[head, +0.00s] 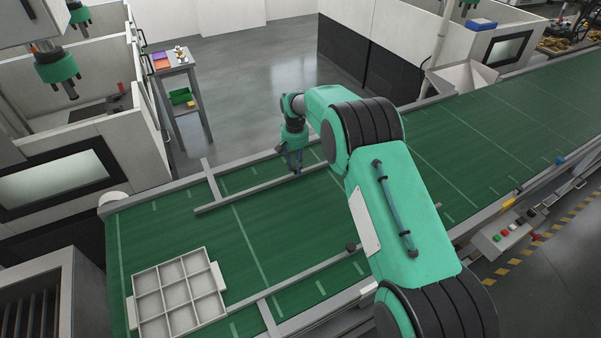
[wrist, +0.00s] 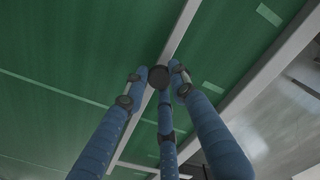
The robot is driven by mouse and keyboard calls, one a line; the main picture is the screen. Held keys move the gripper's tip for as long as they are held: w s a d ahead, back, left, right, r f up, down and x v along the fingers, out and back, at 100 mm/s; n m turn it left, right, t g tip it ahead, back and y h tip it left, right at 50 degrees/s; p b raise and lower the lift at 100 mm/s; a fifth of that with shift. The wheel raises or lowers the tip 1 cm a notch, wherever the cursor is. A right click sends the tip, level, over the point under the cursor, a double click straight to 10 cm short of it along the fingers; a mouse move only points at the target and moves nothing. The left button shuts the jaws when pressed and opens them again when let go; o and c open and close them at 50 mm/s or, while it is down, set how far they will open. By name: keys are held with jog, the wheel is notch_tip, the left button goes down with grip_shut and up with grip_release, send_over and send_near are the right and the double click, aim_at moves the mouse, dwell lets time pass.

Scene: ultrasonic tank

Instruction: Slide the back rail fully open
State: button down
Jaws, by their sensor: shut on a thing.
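The back rail (head: 245,195) is a thin grey bar above the green belt, set in from the belt's far edge with a strip of belt between. A bracket (head: 211,181) joins its left part to the far edge. My gripper (head: 296,171) is at the rail, right of that bracket. In the wrist view, my gripper's blue fingers (wrist: 159,76) are closed around a dark round knob (wrist: 158,78) on the back rail (wrist: 181,38). In the head view the knob is hidden by my gripper, and my arm covers part of the belt to the right.
A white compartment tray (head: 136,308) sits on the belt (head: 245,240) at the left, apart from the rail. The front rail (head: 310,281) with its dark knob (head: 351,246) lies along the near side. A button box (head: 505,236) stands at the right.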

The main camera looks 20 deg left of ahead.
jog(key=shift+w+a, duration=0.5)
jog(key=shift+w+a+r, duration=0.15)
jog(key=shift+a, duration=0.05)
jog(key=shift+r, duration=0.1)
jog(key=c, duration=1.4)
grip_release()
jog(key=shift+w+a+f, duration=0.1)
jog(key=shift+w+f, duration=0.05)
jog(key=shift+f, duration=0.05)
jog(key=shift+r, duration=0.1)
jog(key=shift+r, duration=0.25)
notch_tip(320, 180, up, 11)
jog(key=shift+r, duration=0.2)
